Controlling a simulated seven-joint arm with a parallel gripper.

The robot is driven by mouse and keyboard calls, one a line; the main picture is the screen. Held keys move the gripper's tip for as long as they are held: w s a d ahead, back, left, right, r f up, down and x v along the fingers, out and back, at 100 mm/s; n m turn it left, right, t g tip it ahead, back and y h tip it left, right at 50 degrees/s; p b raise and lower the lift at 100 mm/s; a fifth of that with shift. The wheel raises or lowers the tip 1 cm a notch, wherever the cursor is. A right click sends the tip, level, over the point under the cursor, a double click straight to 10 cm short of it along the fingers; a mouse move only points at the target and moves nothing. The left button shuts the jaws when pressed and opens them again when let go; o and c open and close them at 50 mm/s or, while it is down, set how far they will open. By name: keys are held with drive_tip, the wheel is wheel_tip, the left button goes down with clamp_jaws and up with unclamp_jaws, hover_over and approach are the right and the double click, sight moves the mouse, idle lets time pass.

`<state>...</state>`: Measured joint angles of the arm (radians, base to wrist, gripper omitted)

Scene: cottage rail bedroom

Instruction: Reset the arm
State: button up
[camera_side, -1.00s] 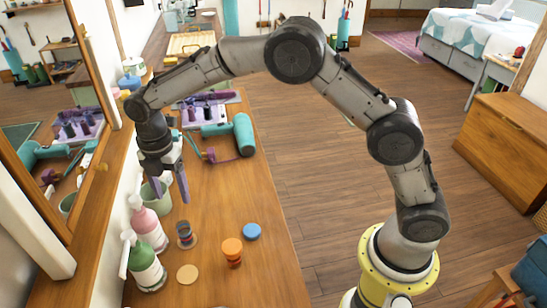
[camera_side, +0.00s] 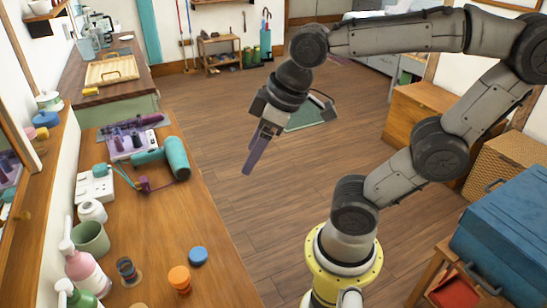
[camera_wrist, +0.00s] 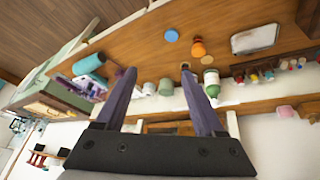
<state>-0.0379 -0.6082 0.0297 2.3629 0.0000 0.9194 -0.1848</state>
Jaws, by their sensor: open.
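My gripper (camera_side: 250,165) hangs in the air to the right of the wooden worktop (camera_side: 165,235), over the open floor in the side view. Its purple fingers point down and slightly left. In the wrist view my gripper (camera_wrist: 157,70) has its two fingers spread well apart, with nothing held between them. The worktop (camera_wrist: 140,52) shows beyond the fingers in that view. My arm is raised and bent, and nothing touches the gripper.
On the worktop are a teal hair dryer (camera_side: 176,158), a green cup (camera_side: 91,238), a pink bottle (camera_side: 86,274), an orange pot (camera_side: 180,280) and a blue disc (camera_side: 198,256). A blue toolbox (camera_side: 510,230) stands at right. The floor (camera_side: 250,215) beside the worktop is clear.

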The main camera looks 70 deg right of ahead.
drive_tip(key=s+m, duration=0.1)
drive_tip(key=s+f, duration=0.1)
drive_tip(key=s+m, duration=0.1)
drive_tip(key=shift+s+d+f+m+t, duration=0.3)
drive_tip(key=shift+s+d+f, duration=0.05)
drive_tip(key=shift+d, duration=0.05)
idle(1.0)
